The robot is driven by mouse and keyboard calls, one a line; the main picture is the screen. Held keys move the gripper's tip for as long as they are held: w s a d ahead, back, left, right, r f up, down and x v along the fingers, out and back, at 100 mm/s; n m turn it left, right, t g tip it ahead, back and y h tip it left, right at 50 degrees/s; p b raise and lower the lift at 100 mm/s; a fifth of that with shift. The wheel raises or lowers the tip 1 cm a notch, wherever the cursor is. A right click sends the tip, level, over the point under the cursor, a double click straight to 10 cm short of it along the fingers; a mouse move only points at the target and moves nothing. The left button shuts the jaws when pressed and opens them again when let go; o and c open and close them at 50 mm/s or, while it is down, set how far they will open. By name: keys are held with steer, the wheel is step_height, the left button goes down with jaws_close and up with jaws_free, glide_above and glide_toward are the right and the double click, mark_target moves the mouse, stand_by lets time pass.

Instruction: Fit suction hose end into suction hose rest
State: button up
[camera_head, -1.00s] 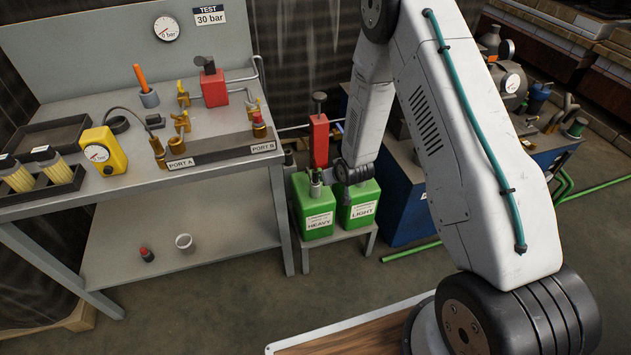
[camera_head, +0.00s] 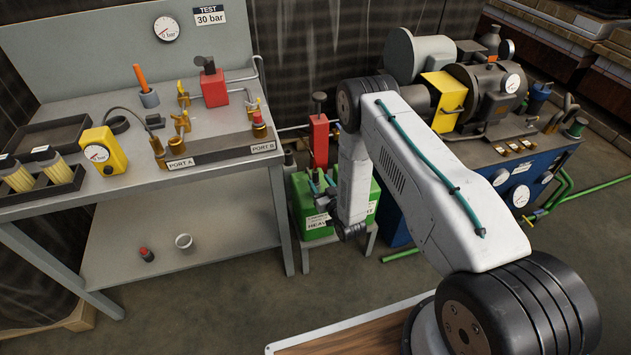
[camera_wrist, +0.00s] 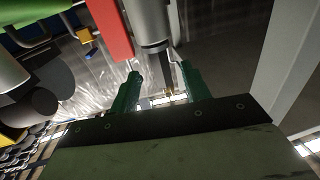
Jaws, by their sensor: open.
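My gripper (camera_head: 320,183) is at the top of the green HEAVY canister (camera_head: 309,215), by the foot of the red pump block (camera_head: 319,137). Its two green fingers are apart. In the wrist view my gripper (camera_wrist: 161,71) has a grey cylinder (camera_wrist: 151,22) with a thin dark stem and brass tip (camera_wrist: 168,92) in line with the gap between the fingers. I cannot tell whether this is the suction hose end. Nothing is clearly gripped. I cannot make out the suction hose rest.
The LIGHT canister (camera_head: 366,205) stands beside the HEAVY one on a low stand, partly behind my arm. The grey workbench (camera_head: 75,190) is to the left. A blue unit with machinery (camera_head: 520,175) is to the right. Floor in front of the stand is clear.

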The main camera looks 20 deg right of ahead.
mark_target(317, 178)
steer(key=shift+w+a, duration=0.2)
steer(key=shift+w, duration=0.8)
steer(key=shift+w+a, duration=0.15)
steer(key=shift+w, duration=0.8)
jaws_close()
